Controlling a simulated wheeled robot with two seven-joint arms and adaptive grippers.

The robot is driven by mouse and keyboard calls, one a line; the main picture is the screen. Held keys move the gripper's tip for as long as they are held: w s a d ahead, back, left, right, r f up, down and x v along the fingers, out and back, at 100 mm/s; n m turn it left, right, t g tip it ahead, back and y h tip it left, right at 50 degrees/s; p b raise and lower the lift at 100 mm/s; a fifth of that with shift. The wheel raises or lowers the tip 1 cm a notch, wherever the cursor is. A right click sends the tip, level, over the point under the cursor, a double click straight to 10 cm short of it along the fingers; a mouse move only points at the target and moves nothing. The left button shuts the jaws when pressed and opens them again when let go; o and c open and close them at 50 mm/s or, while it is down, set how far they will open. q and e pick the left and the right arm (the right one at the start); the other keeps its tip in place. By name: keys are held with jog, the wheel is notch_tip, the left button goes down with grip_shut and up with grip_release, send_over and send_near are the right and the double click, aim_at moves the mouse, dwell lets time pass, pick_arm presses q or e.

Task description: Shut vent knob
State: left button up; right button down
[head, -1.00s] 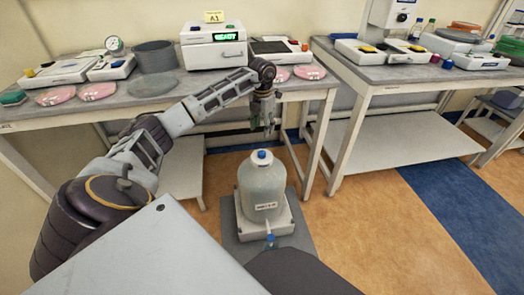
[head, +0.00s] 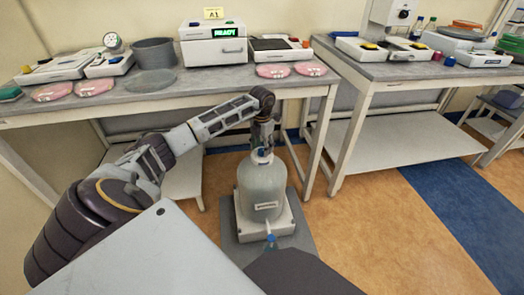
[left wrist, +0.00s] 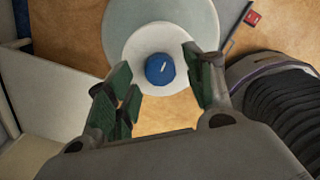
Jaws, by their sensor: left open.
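The vent knob is a blue round cap with a white line on top, seen in the left wrist view (left wrist: 160,68). It sits on the white neck of a pale, translucent carboy (head: 262,192). In the head view the knob (head: 262,154) is partly hidden by my left gripper (head: 262,149). The gripper points down over the carboy's top. In the left wrist view its green-padded fingers (left wrist: 160,88) are spread apart, with the knob slightly beyond and between them. Nothing is held. My right gripper is not in view.
The carboy stands on a white base (head: 283,226) with a blue-capped spigot (head: 270,241) at its front. A workbench (head: 200,88) with instruments and pink dishes stands behind it. Open floor (head: 365,230) lies to the right.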

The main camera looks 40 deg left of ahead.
pick_arm(q)
jog(key=shift+f, duration=0.65)
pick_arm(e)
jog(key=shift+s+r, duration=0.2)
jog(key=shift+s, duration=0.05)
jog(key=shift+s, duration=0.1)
